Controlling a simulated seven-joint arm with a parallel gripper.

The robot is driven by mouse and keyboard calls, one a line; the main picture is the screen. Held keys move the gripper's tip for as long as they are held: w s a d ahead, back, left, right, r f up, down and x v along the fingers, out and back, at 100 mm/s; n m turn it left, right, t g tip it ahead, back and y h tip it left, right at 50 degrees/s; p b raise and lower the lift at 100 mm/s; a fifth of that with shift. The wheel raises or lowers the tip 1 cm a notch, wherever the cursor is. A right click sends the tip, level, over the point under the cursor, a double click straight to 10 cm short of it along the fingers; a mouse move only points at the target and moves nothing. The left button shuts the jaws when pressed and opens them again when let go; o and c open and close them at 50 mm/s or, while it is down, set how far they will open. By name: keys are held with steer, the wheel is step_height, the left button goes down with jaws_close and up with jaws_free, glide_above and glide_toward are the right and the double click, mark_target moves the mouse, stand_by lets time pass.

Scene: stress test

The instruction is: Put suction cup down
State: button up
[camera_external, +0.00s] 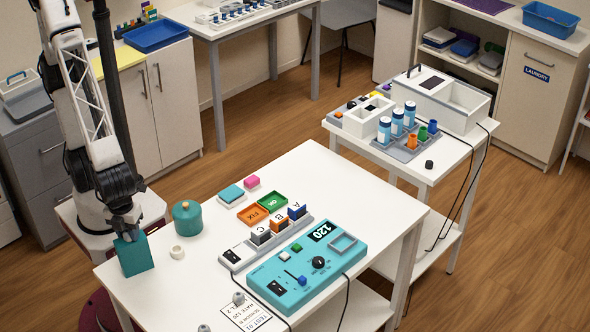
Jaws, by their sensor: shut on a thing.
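My gripper (126,236) is at the left corner of the white table, pointing down. It is shut at the top of a teal block (136,257); the fingertips are small and dark, and the exact grip is hard to see. I cannot tell whether the block touches the table. No suction cup can be clearly made out in the grip. Two small grey knob-like pieces, one on a printed sheet (238,298) and one at the front edge (204,328), may be suction cups, but they are too small to tell.
A teal round jar (187,218) and a white ring (177,252) stand right of my gripper. A teal test device (306,267), a grey strip with lettered blocks (266,242), and green (273,201) and orange (252,215) trays lie farther right. The table's far right is clear.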

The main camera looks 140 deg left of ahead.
mark_target(127, 230)
steer(key=shift+f, duration=0.1)
steer(key=o, duration=0.9)
step_height(127, 230, up, 12)
stand_by(0.6)
stand_by(0.5)
steer(key=s+a+r+n+t, duration=0.2)
steer(key=s+a+r+n, duration=0.4)
steer(key=s+a+n, duration=0.2)
steer(key=s+n, duration=0.2)
steer(key=n, duration=0.1)
steer(key=shift+s+r+t, duration=0.2)
steer(key=shift+r+t, duration=0.1)
